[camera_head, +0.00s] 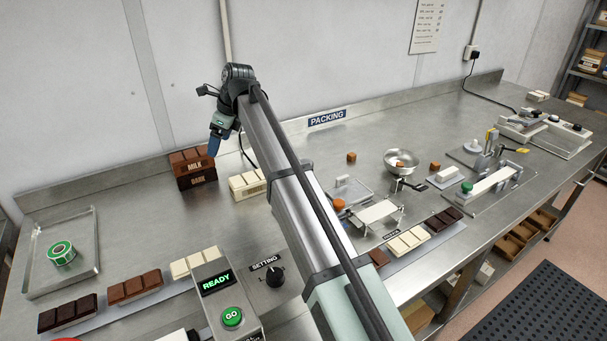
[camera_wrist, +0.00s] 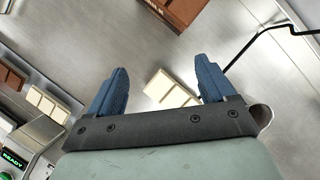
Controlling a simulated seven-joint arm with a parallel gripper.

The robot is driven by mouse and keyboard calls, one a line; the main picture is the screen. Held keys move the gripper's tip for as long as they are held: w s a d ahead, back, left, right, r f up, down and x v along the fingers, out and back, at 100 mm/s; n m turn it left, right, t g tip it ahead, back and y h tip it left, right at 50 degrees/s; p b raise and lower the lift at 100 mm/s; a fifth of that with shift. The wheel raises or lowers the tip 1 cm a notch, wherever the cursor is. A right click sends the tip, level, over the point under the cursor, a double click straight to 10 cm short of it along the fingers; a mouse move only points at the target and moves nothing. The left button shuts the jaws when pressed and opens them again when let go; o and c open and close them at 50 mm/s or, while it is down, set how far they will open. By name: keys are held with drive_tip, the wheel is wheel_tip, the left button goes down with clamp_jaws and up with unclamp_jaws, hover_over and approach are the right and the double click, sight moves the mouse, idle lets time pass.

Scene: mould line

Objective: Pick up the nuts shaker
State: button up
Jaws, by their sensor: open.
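My gripper (camera_head: 214,146) is open and empty, raised above the left-middle of the steel bench, beside the boxes marked MILK and DARK. In the wrist view its two blue fingers (camera_wrist: 161,78) stand apart, with a cream block (camera_wrist: 165,91) seen on the bench beyond them. No label for nuts is readable in either view. A small orange-topped item (camera_head: 339,204) stands right of my arm, and a green-topped item (camera_head: 467,187) stands farther right. I cannot tell whether either is the nuts shaker. My arm hides part of the middle of the bench.
The MILK box (camera_head: 194,163) is stacked on the DARK box (camera_head: 197,180), left of the cream block. A metal bowl (camera_head: 401,160) stands right of my arm. A tray with a green roll (camera_head: 62,252) lies at left. Chocolate bars (camera_head: 136,288) line the front.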

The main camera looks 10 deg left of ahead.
drive_tip(key=w+d+n+t+h, duration=0.1)
drive_tip(key=w+d+n, duration=0.2)
drive_tip(key=d+n, duration=0.7)
drive_tip(key=w+d+n+t, duration=0.2)
drive_tip(key=w+d+n, duration=0.1)
drive_tip(key=d, duration=1.3)
drive_tip(key=w+a+f+n, duration=0.1)
drive_tip(key=f+n, duration=0.3)
drive_tip(key=w+a+f+n, duration=0.1)
drive_tip(key=f+n, duration=0.3)
drive_tip(key=w+a+f+n, duration=0.1)
drive_tip(key=a+f+n, duration=0.1)
drive_tip(key=f+n, duration=0.3)
drive_tip(key=shift+w, duration=0.25)
